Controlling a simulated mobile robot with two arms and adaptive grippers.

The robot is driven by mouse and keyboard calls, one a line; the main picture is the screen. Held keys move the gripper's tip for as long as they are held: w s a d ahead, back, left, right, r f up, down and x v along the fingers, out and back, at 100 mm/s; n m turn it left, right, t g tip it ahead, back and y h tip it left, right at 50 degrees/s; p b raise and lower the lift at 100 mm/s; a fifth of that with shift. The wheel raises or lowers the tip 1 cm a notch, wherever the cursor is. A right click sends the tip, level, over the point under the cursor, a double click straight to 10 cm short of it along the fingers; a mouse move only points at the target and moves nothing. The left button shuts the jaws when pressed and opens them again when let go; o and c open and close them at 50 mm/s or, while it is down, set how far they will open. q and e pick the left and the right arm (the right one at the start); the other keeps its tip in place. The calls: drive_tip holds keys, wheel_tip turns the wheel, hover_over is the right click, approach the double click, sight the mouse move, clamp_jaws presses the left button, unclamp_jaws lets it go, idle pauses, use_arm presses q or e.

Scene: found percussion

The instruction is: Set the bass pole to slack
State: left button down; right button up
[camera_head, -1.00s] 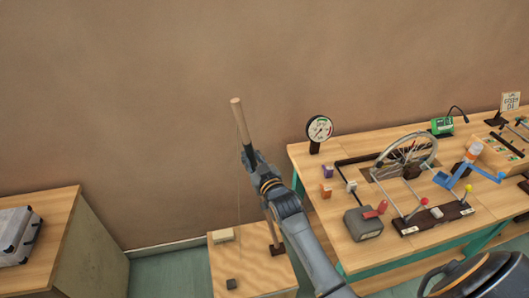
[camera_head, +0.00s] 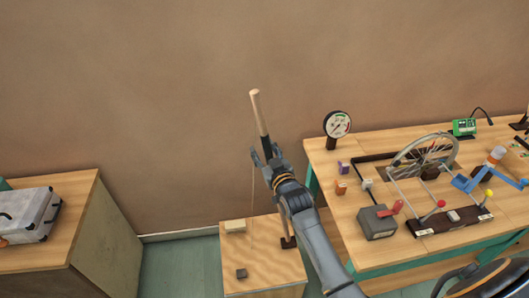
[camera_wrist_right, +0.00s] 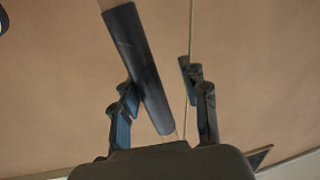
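The bass pole (camera_head: 256,104) is a wooden stick with a black sleeve (camera_head: 262,124), leaning slightly left above a low wooden box (camera_head: 262,267). A thin string (camera_head: 252,190) runs down from it to the box. My right gripper (camera_head: 267,156) is at the lower end of the black sleeve. In the right wrist view, its two fingers (camera_wrist_right: 160,105) stand apart, open. The sleeve (camera_wrist_right: 137,65) passes between them, close to the left finger, and the string passes near the right finger. Whether the sleeve touches a finger I cannot tell. My left gripper is not in view.
A wooden table (camera_head: 350,225) at the right carries a round gauge (camera_head: 337,124), a wheel (camera_head: 425,155), a grey box with a red lever (camera_head: 377,223) and other devices. A cabinet (camera_head: 85,240) with a silver case (camera_head: 28,215) stands left. The wall is bare.

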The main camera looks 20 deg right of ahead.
drive_tip(key=s, duration=1.2)
drive_tip(key=shift+a+r, duration=0.25)
drive_tip(key=shift+r, duration=0.05)
drive_tip(key=shift+f, duration=0.1)
drive_tip(key=s+a+f+g+b, duration=0.1)
drive_tip(key=s+f+g, duration=0.25)
drive_tip(key=f, duration=0.75)
drive_tip(key=s+a+f+g+y+b, duration=0.15)
drive_tip(key=s+f, duration=0.25)
drive_tip(key=f, duration=0.8)
drive_tip(key=s+a+f+g, duration=0.1)
drive_tip(key=s+f+g, duration=0.2)
drive_tip(key=f, duration=0.8)
drive_tip(key=s+f+g, duration=0.4)
drive_tip(key=s+f, duration=1)
drive_tip(key=s+f+g+b, duration=0.1)
drive_tip(key=s+f, duration=0.3)
drive_tip(key=s, duration=0.6)
drive_tip(key=s+d+f+g+b, duration=0.1)
drive_tip(key=s+f+g, duration=0.2)
drive_tip(key=s, duration=0.7)
wheel_tip(320, 180, down, 2)
drive_tip(key=shift+s+f+n, duration=0.2)
drive_tip(key=shift+s+n, duration=0.1)
drive_tip(key=shift+n, duration=0.1)
drive_tip(key=shift+h, duration=0.25)
